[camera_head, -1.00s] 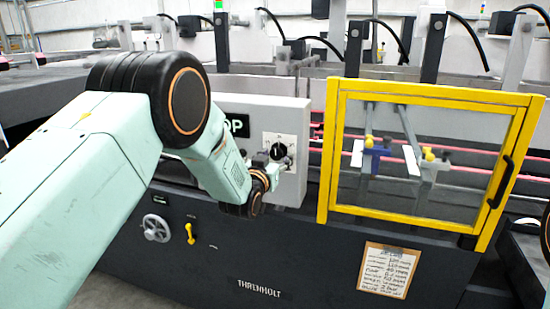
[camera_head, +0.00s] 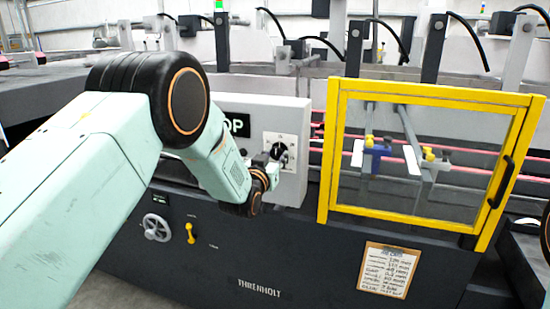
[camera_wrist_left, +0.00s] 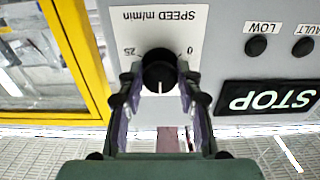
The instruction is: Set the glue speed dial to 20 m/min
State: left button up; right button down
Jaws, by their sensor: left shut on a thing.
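The glue speed dial (camera_head: 279,150) is a black round knob on a white plate on the grey control box. In the left wrist view, which is upside down, the dial (camera_wrist_left: 160,70) sits under "SPEED m/min", with 25 and 0 readable beside it. Its white mark points straight down in that picture. My left gripper (camera_wrist_left: 160,85) has one finger on each side of the knob and is shut on it. In the head view, my left gripper (camera_head: 274,162) covers part of the dial. My right gripper is not in view.
A STOP sign (camera_wrist_left: 268,97) and small black buttons (camera_wrist_left: 256,46) are beside the dial. A yellow-framed guard door (camera_head: 328,150) stands close to the right of the box. A handwheel (camera_head: 156,228) and yellow lever (camera_head: 191,234) are below. A clipboard (camera_head: 388,270) hangs at lower right.

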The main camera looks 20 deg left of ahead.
pick_arm(q)
jog(key=shift+m, duration=0.3)
jog(key=m+b, duration=0.2)
jog(key=m, duration=0.2)
jog(key=shift+m, duration=0.4)
jog(key=m+b, duration=0.1)
jog(key=m, duration=0.5)
jog(key=shift+b, duration=0.35)
jog(key=shift+m, duration=0.3)
jog(key=o, duration=1.1)
jog(key=shift+s+r, duration=0.15)
jog(key=shift+o, duration=0.2)
